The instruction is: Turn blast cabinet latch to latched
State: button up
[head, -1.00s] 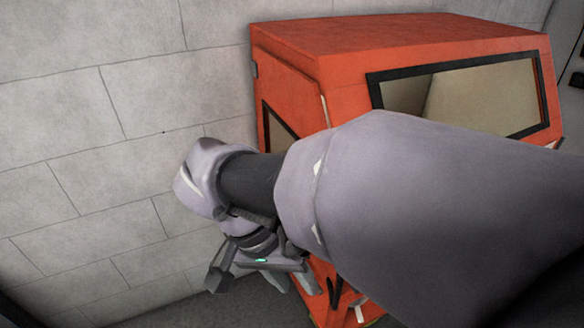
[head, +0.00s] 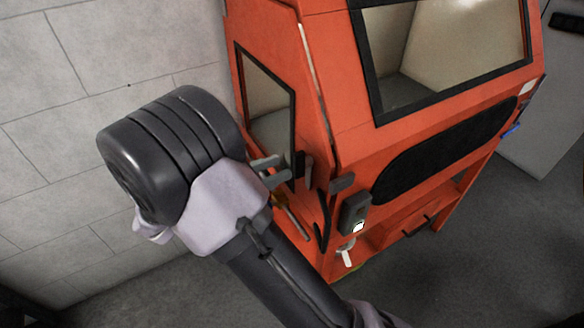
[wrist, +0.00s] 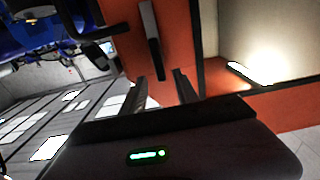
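The orange blast cabinet (head: 400,140) stands at the centre right of the head view, and its orange side panel (wrist: 180,60) shows in the wrist view. A grey bar-shaped lever (wrist: 150,30), which looks like the latch, is on that panel. In the head view, what looks like the same lever (head: 309,172) is beside the side window's lower corner. My gripper (head: 277,168) is just left of it, beside the cabinet's side. In the wrist view, my gripper (wrist: 159,78) is open, with the lever ahead of its fingers and no visible contact. The latch's exact setting is unclear.
A black-framed side window (head: 268,105) is close to my gripper. A dark control box (head: 354,212) and a white-tipped lever (head: 346,254) are on the cabinet's front right of it. A block wall (head: 80,90) stands at left. Grey floor is clear at lower right.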

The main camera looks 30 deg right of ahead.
aim_at(294, 162)
jog(key=d, duration=0.5)
jog(key=shift+w+b, duration=0.1)
jog(key=shift+b, duration=0.3)
jog(key=shift+a, duration=0.1)
grip_shut()
